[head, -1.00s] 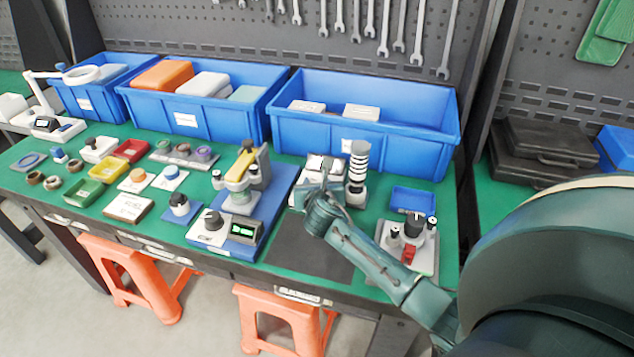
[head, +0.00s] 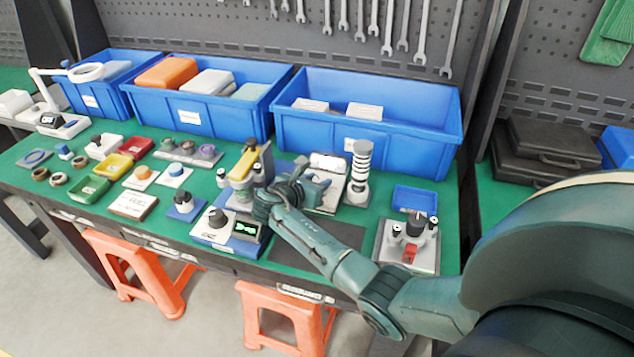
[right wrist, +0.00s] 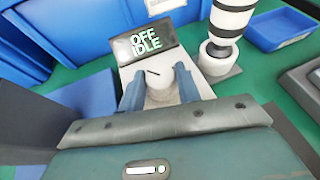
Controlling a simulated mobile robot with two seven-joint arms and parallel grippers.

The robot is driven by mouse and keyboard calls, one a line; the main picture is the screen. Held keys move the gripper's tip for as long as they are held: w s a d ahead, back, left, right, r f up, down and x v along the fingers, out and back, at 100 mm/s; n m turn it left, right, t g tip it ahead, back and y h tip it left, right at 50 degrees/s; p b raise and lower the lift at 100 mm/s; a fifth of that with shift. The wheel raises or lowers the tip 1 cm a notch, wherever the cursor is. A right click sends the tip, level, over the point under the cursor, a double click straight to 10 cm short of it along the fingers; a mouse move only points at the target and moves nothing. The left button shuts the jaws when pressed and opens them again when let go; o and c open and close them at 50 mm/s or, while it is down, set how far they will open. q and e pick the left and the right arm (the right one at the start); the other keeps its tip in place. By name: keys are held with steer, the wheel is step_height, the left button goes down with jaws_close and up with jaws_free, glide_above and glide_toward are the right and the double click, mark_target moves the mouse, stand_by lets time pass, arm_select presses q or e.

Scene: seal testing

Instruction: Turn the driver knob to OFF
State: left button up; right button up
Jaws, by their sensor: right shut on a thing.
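The driver is a light box with a dark screen (right wrist: 146,43) that reads "OFF" over "IDLE" in the right wrist view. Its white knob (right wrist: 162,75) has a short black mark pointing up and to the left. My right gripper (right wrist: 162,86) is shut on the knob, with one blue finger on each side. The knob's lower part is partly hidden between the fingers. In the head view the driver (head: 330,164) stands behind my right gripper, which hides its front part. My left gripper is not in view.
A black-and-white striped column (head: 360,165) stands just right of the driver. Large blue bins (head: 365,135) stand behind. A small blue tray (head: 414,200) is at the right.

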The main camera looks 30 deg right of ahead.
stand_by(0.3)
steer(key=o, duration=1)
steer(key=v, duration=1.3)
steer(key=shift+w+a+r, duration=0.1)
steer(key=shift+w, duration=0.05)
